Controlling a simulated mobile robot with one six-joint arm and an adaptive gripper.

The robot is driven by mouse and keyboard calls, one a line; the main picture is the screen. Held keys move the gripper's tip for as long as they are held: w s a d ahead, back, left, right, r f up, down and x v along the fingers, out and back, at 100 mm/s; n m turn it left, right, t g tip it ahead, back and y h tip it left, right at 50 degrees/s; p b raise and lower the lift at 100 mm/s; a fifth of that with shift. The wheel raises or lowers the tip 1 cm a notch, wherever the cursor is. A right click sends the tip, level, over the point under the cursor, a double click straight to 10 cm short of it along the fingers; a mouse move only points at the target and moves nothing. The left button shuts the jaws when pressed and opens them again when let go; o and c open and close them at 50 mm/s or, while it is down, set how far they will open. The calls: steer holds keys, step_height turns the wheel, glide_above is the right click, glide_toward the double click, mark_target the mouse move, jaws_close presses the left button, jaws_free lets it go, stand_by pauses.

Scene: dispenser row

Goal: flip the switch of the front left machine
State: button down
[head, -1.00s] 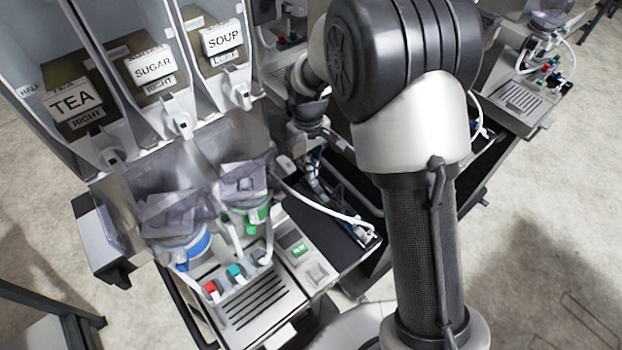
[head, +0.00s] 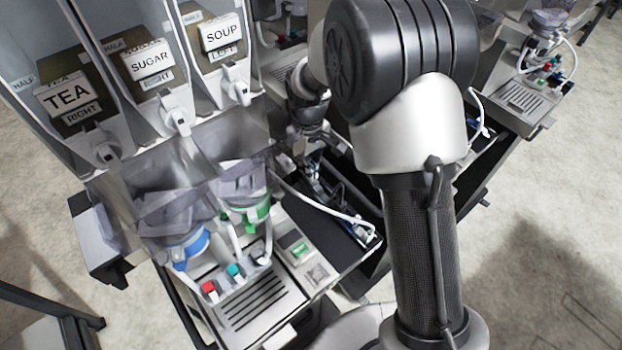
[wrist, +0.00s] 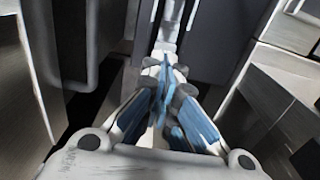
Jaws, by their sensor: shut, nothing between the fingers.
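The nearest machine, at the left in the head view, has a grey drip tray (head: 255,303) and a side panel with a green-lit switch (head: 299,249). A pale square switch or button (head: 318,275) sits just below it. Red (head: 208,289) and teal (head: 234,271) knobs are at the tray's back edge. My gripper (head: 318,178) is behind this machine's panel, apart from the switches, and partly hidden among dark parts. In the wrist view my gripper (wrist: 163,82) has its blue-padded fingers together with nothing between them. No switch is recognisable there.
Hoppers labelled TEA (head: 68,96), SUGAR (head: 147,61) and SOUP (head: 221,35) stand above the near machine. A white hose (head: 325,207) runs beside my gripper. Another machine (head: 525,97) stands at the far right. Grey and dark panels crowd the wrist view. Floor is open at right.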

steer(key=shift+f, duration=0.35)
steer(key=shift+r, duration=0.15)
step_height(320, 180, up, 7)
steer(key=p, duration=0.5)
steer(key=shift+f, duration=0.2)
steer(key=shift+r, duration=0.1)
stand_by(0.5)
